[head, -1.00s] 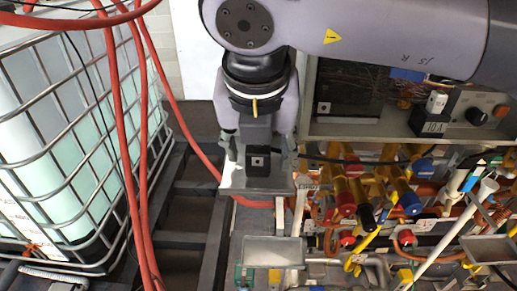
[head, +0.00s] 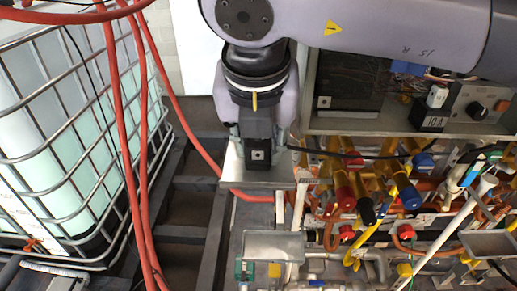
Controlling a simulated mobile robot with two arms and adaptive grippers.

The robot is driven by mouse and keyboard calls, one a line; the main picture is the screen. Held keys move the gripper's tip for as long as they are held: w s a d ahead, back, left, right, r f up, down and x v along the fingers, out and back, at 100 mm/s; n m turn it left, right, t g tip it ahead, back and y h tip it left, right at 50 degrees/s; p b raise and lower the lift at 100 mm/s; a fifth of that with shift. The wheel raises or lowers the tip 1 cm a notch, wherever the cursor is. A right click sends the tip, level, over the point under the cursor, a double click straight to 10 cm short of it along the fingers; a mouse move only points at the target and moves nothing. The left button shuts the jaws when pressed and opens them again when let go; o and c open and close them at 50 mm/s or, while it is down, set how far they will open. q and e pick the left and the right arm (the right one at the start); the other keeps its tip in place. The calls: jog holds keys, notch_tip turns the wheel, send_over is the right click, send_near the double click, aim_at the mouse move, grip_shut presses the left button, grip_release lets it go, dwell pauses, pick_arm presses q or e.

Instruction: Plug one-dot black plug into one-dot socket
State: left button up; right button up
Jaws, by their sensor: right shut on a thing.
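The black plug (head: 258,156) has a white square with a dark mark on its face. My right gripper (head: 257,137) comes down from above and is shut on the plug. The plug stands in front of or just over a grey metal plate (head: 257,183); I cannot tell whether they touch. A black cable (head: 335,154) runs right from near the plug. A small white square label (head: 324,101) sits at the lower left of the open grey box; no socket opening can be made out there. My left gripper is not in view.
An open grey box (head: 365,122) with wiring and a 10A unit (head: 434,122) stands at right. Below it are crowded pipes and red, blue and yellow valves (head: 375,190). Red hoses (head: 140,150) hang at left before a caged white tank (head: 60,140).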

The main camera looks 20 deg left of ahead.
jog(key=shift+r, duration=0.15)
notch_tip(320, 180, up, 8)
jog(key=shift+f+b, duration=0.1)
jog(key=shift+b, duration=0.7)
notch_tip(320, 180, up, 12)
jog(key=shift+p, duration=0.35)
jog(key=shift+w, duration=0.1)
